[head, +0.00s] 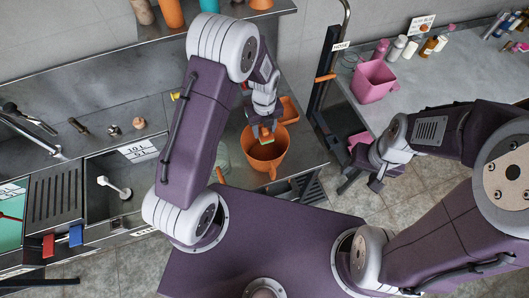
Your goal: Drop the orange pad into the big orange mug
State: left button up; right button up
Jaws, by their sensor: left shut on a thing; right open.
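The big orange mug (278,166) stands upright on the grey counter near the middle of the head view, its mouth facing up. My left gripper (264,128) is right above the mug's mouth, pointing down. It is shut on the orange pad (265,137), a small piece with a greenish edge. The pad shows against the mug's opening; I cannot tell whether it is above the rim or just inside. My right gripper (376,184) is open and empty, away to the right, over the floor beside the right-hand counter.
A clear glass vessel (221,158) stands just left of the mug. A sink (113,190) lies further left. A pink bin (373,82) and several bottles stand on the right-hand counter. A dark post with a hose label (325,70) rises between the counters.

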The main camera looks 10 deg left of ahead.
pick_arm(q)
jog(key=o, duration=1.2)
jog(key=shift+o, duration=0.9)
jog(key=shift+w, duration=0.15)
jog(key=shift+w+f, duration=0.1)
jog(key=shift+w, duration=0.05)
jog(key=shift+r, duration=0.45)
notch_tip(320, 180, up, 8)
jog(key=shift+r+b, duration=0.1)
jog(key=shift+b, duration=0.45)
pick_arm(e)
jog(key=shift+w+f, duration=0.2)
jog(key=shift+f, duration=0.4)
